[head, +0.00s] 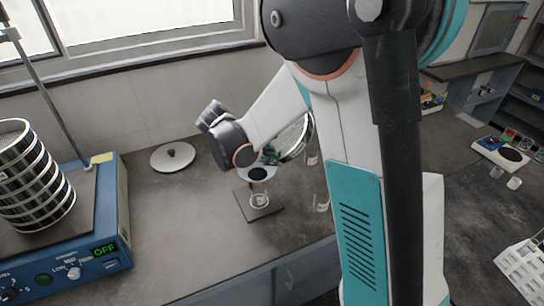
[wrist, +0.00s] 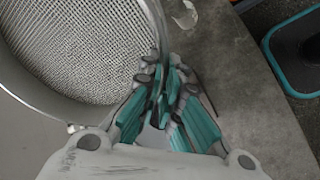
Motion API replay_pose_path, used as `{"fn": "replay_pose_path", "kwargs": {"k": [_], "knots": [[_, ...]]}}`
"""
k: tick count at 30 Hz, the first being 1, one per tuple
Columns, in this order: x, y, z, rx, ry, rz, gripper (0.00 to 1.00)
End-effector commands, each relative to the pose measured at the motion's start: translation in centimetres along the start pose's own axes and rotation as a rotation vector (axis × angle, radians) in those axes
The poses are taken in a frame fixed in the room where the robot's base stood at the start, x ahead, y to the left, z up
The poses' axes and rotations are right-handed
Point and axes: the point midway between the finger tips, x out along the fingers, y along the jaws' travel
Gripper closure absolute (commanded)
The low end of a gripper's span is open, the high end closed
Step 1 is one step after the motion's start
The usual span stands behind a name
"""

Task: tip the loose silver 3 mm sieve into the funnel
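The loose silver sieve (head: 297,138) is off the bench, partly hidden behind my arm in the head view. It looks steeply tilted there. In the wrist view its round mesh and metal rim (wrist: 75,45) fill the upper left. My gripper (wrist: 163,92) is shut on the sieve's rim; in the head view the gripper (head: 271,155) is small and partly hidden. The funnel (head: 258,174) has a dark mouth and stands over a small glass beaker (head: 260,200) on a dark base plate. The sieve is just above and right of the funnel in the picture. I cannot tell what is in the sieve.
A blue shaker (head: 118,215), its display reading OFF, carries a sieve stack (head: 35,180) at left. A round lid (head: 172,157) lies at the back. Glassware (head: 321,202) stands right of the funnel, partly behind my arm. The bench in front of the lid is clear.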

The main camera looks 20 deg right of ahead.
Motion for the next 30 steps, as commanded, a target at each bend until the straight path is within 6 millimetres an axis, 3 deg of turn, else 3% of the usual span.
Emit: {"fn": "replay_pose_path", "kwargs": {"k": [7,18,30], "knots": [[-0.04,0.24,0.24,0.006,0.023,-0.025,1.0],[-0.18,0.64,0.64,0.048,0.26,-0.265,1.0],[-0.13,0.63,0.62,0.054,0.292,-0.298,1.0]]}}
